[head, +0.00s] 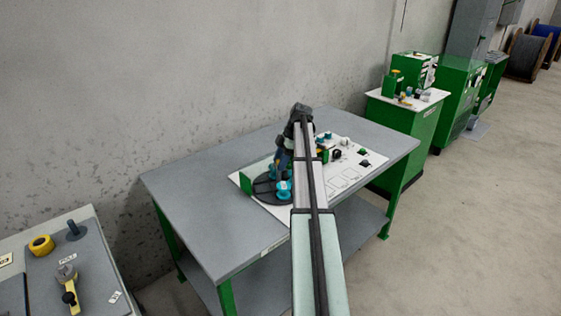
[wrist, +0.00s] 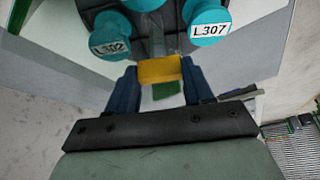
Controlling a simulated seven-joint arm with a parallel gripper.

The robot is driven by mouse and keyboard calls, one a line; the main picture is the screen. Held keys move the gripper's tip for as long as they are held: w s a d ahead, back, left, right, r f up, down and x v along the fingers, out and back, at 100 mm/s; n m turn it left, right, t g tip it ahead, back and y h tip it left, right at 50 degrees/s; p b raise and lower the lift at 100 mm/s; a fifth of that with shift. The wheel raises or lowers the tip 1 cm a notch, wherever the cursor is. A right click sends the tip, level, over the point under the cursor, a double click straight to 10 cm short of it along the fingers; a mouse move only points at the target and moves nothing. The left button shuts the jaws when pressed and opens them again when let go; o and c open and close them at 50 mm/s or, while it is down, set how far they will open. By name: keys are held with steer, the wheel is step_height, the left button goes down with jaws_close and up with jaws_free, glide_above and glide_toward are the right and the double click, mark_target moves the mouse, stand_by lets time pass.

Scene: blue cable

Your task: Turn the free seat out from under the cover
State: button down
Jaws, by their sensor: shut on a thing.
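A dark round turntable (head: 265,194) lies on the white board on the table. Teal spools stand on it; one (head: 283,190) shows at its front right. In the wrist view two spools carry labels, L302 (wrist: 110,36) and L307 (wrist: 207,22). A green upright piece (head: 246,183), perhaps the cover, stands at the turntable's left edge. My gripper (head: 281,165) is over the turntable. In the wrist view its blue fingers (wrist: 162,84) are shut on a yellow block (wrist: 159,69) near the turntable's rim. I cannot make out the free seat.
The white board (head: 342,178) also carries small teal and black parts right of my arm. The grey table (head: 190,190) is bare at its left. A side bench (head: 95,265) with a yellow ring stands front left. Green cabinets (head: 408,140) stand beyond the table's right end.

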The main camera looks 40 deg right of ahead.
steer(key=shift+w+d+n+g+y, duration=0.15)
steer(key=shift+n+g, duration=0.3)
steer(key=shift+n, duration=0.75)
steer(key=shift+w+a+n+g+y, duration=0.15)
steer(key=shift+n+g, duration=0.3)
steer(key=shift+n, duration=0.75)
steer(key=shift+d+n+g, duration=0.1)
steer(key=shift+n+g, duration=0.5)
steer(key=shift+n, duration=1.6)
steer(key=shift+f, duration=0.1)
steer(key=shift+c, duration=2.2)
jaws_free()
